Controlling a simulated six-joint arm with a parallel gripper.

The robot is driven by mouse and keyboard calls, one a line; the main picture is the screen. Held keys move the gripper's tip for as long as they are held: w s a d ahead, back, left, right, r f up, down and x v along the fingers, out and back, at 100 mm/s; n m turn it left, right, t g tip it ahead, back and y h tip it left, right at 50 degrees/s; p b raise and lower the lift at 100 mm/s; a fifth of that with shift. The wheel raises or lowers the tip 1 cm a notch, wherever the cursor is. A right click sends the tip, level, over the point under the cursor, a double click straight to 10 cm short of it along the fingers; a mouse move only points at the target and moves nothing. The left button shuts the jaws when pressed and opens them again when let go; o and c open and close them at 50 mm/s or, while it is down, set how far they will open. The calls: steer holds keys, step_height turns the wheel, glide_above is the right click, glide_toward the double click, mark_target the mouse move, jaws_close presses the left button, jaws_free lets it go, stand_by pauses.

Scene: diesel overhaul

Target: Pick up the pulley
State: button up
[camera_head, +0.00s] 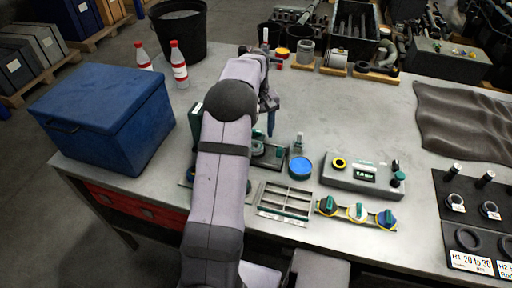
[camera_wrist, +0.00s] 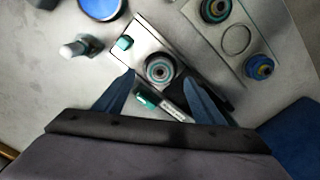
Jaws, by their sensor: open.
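My gripper (camera_wrist: 158,82) is open, its two blue fingers spread apart with nothing held between them. In the wrist view, a round part with concentric dark and teal rings (camera_wrist: 160,68) sits on a light plate, just beyond and between the fingertips; it may be the pulley, but I cannot tell for certain. A small teal-ended tool or label piece (camera_wrist: 160,106) lies between the fingers. In the head view, my gripper (camera_head: 271,122) points down over the dark-and-teal fixture (camera_head: 268,156), partly hidden by my arm.
A second plate with round parts (camera_wrist: 237,40) is close by at upper right. A small bottle (camera_head: 298,143) and blue round container (camera_head: 301,168) stand right of the gripper. A slotted tray (camera_head: 286,200), grey device (camera_head: 362,176) and blue box (camera_head: 105,115) surround it.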

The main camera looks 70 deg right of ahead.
mark_target(256, 145)
steer(key=shift+w+d+f+p, duration=0.1)
steer(key=shift+f+p, duration=0.65)
steer(key=shift+f, duration=0.65)
steer(key=shift+w+d+f+p, duration=0.1)
steer(key=shift+f+p, duration=0.6)
steer(key=shift+f, duration=0.65)
steer(key=c, duration=1.1)
